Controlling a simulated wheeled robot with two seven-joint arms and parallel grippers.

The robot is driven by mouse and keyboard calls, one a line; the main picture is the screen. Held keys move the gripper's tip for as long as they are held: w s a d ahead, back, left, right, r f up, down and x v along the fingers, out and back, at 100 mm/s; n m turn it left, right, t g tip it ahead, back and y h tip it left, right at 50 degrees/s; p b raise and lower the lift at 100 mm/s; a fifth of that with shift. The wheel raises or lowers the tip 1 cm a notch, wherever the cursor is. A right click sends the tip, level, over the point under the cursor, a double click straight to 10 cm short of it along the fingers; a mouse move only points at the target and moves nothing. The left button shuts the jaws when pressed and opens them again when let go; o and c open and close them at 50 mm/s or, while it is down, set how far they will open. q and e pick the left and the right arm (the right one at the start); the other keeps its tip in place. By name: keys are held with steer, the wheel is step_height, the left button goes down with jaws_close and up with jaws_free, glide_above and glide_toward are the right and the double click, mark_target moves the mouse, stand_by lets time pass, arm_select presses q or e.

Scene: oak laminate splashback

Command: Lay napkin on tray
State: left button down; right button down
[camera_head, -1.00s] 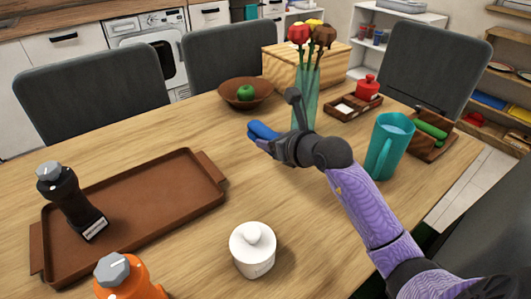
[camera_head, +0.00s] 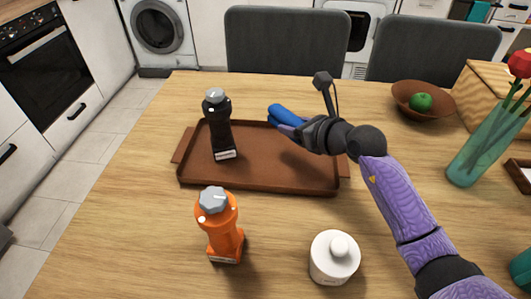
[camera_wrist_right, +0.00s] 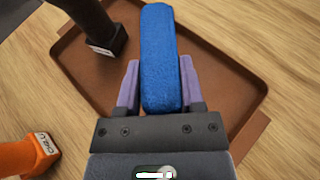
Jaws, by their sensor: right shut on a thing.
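The blue folded napkin (camera_head: 288,115) is held in my right gripper (camera_head: 290,128), above the right part of the brown tray (camera_head: 270,180). In the right wrist view the napkin (camera_wrist_right: 160,60) sits between the two purple fingers of the gripper (camera_wrist_right: 160,85), with the tray (camera_wrist_right: 215,75) below it. A black bottle with a grey cap (camera_head: 219,125) stands on the left part of the tray; its lower part shows in the wrist view (camera_wrist_right: 100,30). My left gripper is not in view.
An orange bottle (camera_head: 220,225) and a white lidded jar (camera_head: 334,258) stand in front of the tray. A brown bowl with a green fruit (camera_head: 423,102) and a teal vase with flowers (camera_head: 485,150) are at the right. Chairs (camera_head: 286,55) line the far table edge.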

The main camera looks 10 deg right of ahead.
mark_target(291, 162)
step_height(291, 162, down, 8)
steer(key=b, duration=0.4)
steer(key=shift+d+f, duration=0.1)
steer(key=shift+f, duration=0.25)
steer(key=shift+r, duration=0.25)
steer(key=shift+f, duration=0.15)
steer(key=c, duration=0.5)
jaws_free()
steer(key=shift+c, duration=0.2)
steer(key=o, duration=0.3)
